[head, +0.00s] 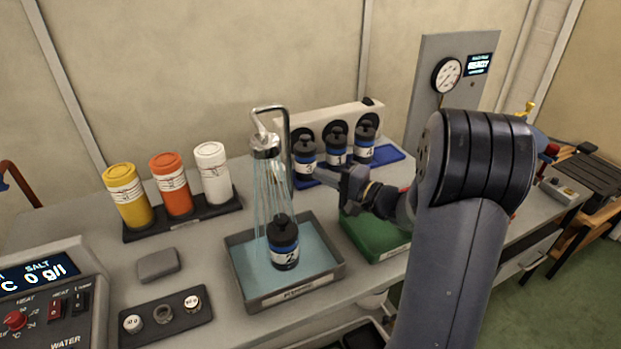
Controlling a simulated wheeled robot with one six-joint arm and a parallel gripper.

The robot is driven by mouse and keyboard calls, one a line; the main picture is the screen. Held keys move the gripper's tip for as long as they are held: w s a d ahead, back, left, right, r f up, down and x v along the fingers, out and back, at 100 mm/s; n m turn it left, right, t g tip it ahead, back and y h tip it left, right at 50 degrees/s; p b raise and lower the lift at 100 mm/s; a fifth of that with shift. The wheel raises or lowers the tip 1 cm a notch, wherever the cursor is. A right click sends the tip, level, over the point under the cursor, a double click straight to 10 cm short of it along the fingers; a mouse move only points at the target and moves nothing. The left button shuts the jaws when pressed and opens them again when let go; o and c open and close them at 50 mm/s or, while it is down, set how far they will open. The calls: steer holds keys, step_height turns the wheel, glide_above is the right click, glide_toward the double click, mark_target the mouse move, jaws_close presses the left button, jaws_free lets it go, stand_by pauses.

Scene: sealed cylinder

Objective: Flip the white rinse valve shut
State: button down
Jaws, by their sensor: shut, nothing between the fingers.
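Water runs from the rinse head (265,147) on its bent metal pipe (286,135). It falls over a dark bottle marked 2 (285,246), which stands upright in the blue-floored rinse tray (254,301). I cannot make out a white rinse valve; my gripper or the bottles may hide it. My gripper (324,178) is shut and empty. It points left, right of the falling water and in front of the bottles marked 3 (304,160) and 1 (336,148). I cannot tell whether it touches anything.
A bottle marked 4 (364,140) stands in the back rack. A green tray (368,238) lies under my arm. Yellow (129,197), orange (171,184) and white (212,174) canisters stand at left. A dark tray with small weights (163,314) and a control box (50,300) are in front.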

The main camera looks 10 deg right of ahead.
steer(key=v, duration=0.7)
steer(key=shift+s+a+b, duration=0.3)
steer(key=shift+s+a, duration=0.1)
steer(key=shift+w, duration=0.1)
